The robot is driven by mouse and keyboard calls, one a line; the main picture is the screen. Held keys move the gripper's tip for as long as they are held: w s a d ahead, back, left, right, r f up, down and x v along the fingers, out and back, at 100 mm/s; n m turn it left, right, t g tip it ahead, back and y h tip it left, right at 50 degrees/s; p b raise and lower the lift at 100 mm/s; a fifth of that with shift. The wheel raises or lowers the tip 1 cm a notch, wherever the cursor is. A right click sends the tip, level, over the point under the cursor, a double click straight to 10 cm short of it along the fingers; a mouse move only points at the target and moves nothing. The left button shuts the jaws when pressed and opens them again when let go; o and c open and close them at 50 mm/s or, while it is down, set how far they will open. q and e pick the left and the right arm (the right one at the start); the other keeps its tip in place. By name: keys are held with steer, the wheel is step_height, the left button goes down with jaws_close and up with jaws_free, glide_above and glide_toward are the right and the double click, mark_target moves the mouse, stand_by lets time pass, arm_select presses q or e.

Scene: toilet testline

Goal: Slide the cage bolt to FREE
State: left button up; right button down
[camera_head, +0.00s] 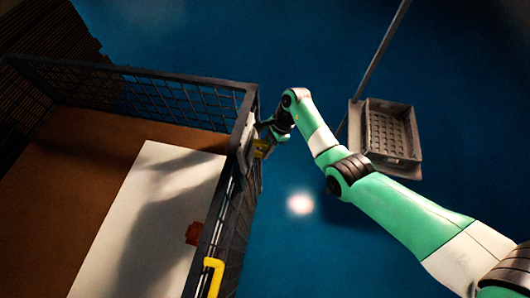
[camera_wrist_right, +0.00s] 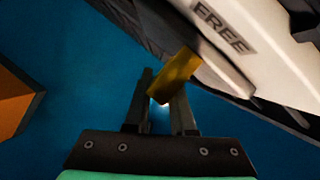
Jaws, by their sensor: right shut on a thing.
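The cage (camera_head: 170,95) is a dark wire-mesh bin on the left of the head view, with a plate on its right side wall. The bolt shows as a yellow handle (camera_wrist_right: 175,76) in the right wrist view, and as a small yellow piece (camera_head: 262,148) in the head view. My right gripper (camera_wrist_right: 163,85) is shut on the yellow handle, which is tilted between its two dark fingers. A pale plate (camera_wrist_right: 215,40) beside the handle carries the word FREE. The rest of the bolt is hidden. My left gripper is not in view.
A white sheet (camera_head: 150,220) lies on the brown cage floor. A yellow bracket (camera_head: 213,270) and a red-brown block (camera_head: 194,233) sit at the cage's right wall. A grey crate (camera_head: 388,130) stands on the right. Blue floor between is clear.

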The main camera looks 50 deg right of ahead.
steer(key=shift+w+d, duration=0.1)
steer(key=shift+d, duration=0.1)
steer(key=c, duration=1.1)
jaws_free()
steer(key=shift+o, duration=1.2)
steer(key=shift+d, duration=0.1)
steer(key=shift+o, duration=0.5)
steer(key=shift+r, duration=0.1)
steer(key=p+v, duration=0.1)
steer(key=v, duration=1)
steer(key=shift+r+p, duration=0.25)
steer(key=shift+p, duration=0.1)
